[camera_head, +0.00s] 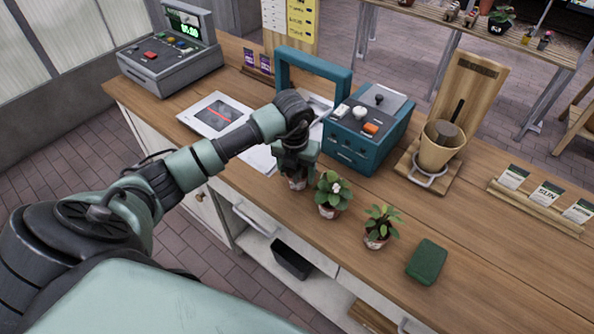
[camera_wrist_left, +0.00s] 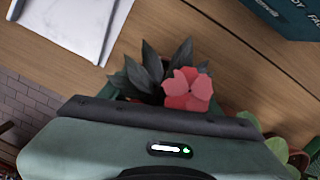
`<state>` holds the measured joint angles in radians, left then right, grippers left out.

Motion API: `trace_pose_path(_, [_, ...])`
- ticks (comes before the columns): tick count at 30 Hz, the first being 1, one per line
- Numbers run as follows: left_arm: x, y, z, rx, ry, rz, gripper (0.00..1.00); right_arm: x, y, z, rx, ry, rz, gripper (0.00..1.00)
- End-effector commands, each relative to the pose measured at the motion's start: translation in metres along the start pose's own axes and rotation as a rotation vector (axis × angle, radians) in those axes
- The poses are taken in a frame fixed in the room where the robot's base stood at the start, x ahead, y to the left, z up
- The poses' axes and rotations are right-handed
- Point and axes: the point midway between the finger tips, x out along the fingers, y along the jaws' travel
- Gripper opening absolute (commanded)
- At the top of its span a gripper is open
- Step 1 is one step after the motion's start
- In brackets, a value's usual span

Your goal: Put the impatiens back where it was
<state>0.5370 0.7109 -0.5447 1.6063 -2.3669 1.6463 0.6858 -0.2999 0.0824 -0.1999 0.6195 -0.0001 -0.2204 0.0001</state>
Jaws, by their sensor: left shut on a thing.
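The impatiens, as I take it, is a potted plant with a coral-pink flower and dark pointed leaves (camera_wrist_left: 187,90). It sits at my left gripper in the left wrist view. In the head view only a bit of its pot (camera_head: 297,184) shows under the gripper. My left gripper (camera_head: 296,170) points down at the counter's front edge and is shut on this plant. I cannot tell whether the pot touches the counter. My right gripper is not in view.
A white-flowered potted plant (camera_head: 331,195) stands just right of my gripper, then a leafy potted plant (camera_head: 380,227) and a green block (camera_head: 427,262). A teal machine (camera_head: 360,140) stands behind. Papers (camera_head: 215,115) lie left on the wooden counter (camera_head: 480,255).

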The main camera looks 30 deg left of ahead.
Motion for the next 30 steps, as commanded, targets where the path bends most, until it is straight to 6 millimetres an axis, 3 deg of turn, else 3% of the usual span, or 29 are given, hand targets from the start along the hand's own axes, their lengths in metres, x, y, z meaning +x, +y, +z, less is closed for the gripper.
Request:
trace_pose_path(1, [0.002,0.0,0.0,0.0,0.0,0.0,0.65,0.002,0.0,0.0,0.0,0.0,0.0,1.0])
trace_pose_path(3, [0.001,0.0,0.0,0.0,0.0,0.0,0.84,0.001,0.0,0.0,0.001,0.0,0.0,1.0])
trace_pose_path(15, [-0.005,0.0,0.001,0.0,0.0,-0.001,0.84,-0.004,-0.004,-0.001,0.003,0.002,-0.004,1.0])
trace_pose_path(17, [-0.009,0.0,0.002,0.0,-0.005,-0.001,0.84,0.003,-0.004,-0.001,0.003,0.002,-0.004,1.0])
trace_pose_path(30, [-0.096,0.0,0.001,0.0,-0.005,-0.001,0.84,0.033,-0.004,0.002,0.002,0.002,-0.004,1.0])
